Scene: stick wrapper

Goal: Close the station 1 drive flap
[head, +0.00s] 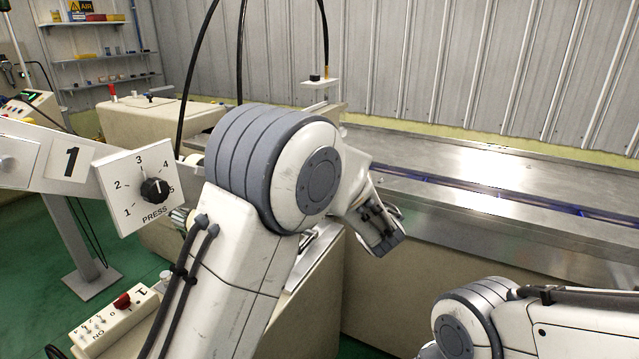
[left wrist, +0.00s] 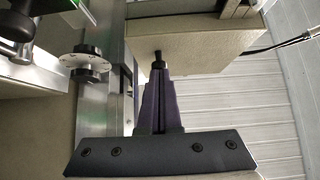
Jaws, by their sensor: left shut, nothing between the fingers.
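My left gripper (head: 382,236) shows partly beyond the elbow, in front of the metal bench. In the left wrist view its fingers (left wrist: 158,62) are together and empty, with their tips over a cream panel (left wrist: 215,45). I cannot tell whether this panel is the drive flap. Contact with it is unclear. My right arm shows at the lower right; its gripper is out of view.
A long metal bench (head: 480,180) runs along the ribbed wall. A cream cabinet (head: 150,120) stands at the back left. A switch box (head: 115,318) with a red knob is at lower left. A graduated knob (left wrist: 85,62) and metal rail lie left of the fingers.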

